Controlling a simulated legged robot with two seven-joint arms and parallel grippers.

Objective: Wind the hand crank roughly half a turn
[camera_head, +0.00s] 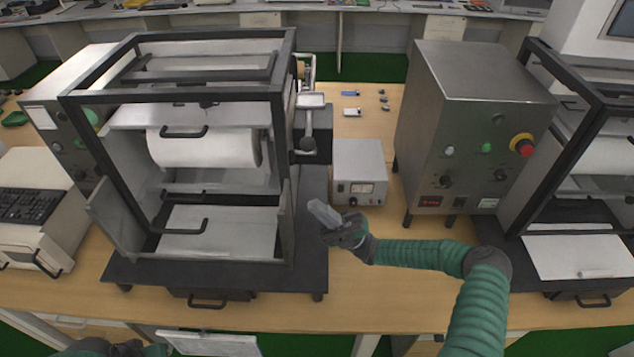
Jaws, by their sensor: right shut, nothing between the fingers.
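The machine with a black frame (180,96) and a white roller stands at the left of the table. What looks like the hand crank (308,120) is on its right side, a metal arm with a round dark knob at its lower end. My right gripper (318,208) is shut and empty. It is in front of the crank and apart from it, by the front right part of the machine's black base. My left arm (110,348) shows only in part at the bottom left edge, and its fingers cannot be made out.
A small power box with a meter (360,172) stands just right of the crank. A large metal control box (470,125) with a red knob is farther right. Small loose parts (352,112) lie behind the power box. The wooden table is clear in front of the control box.

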